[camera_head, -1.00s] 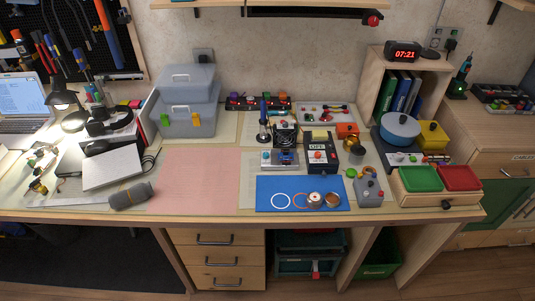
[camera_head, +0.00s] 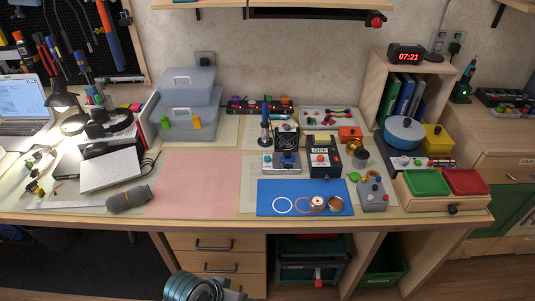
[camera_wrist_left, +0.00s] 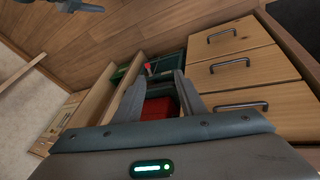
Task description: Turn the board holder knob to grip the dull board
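A small metal fixture with blue parts (camera_head: 281,162) stands on the bench behind the blue mat; it looks like the board holder. Its knob and the dull board are too small to tell apart. A rounded grey-teal part of my arm shows at the bottom edge of the head view, well in front of the bench. My left gripper (camera_wrist_left: 160,80) shows in the left wrist view, its two fingers apart with nothing between them. It is low, facing the drawers and under-bench space, away from the fixture. My right gripper is not in view.
A blue mat (camera_head: 265,207) with rings and spools lies at the bench front. A black fan (camera_head: 286,138) and a dark box marked OFF (camera_head: 324,156) stand close to the fixture. A pink mat (camera_head: 195,185) is bare. Drawers (camera_head: 215,262) are under the bench.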

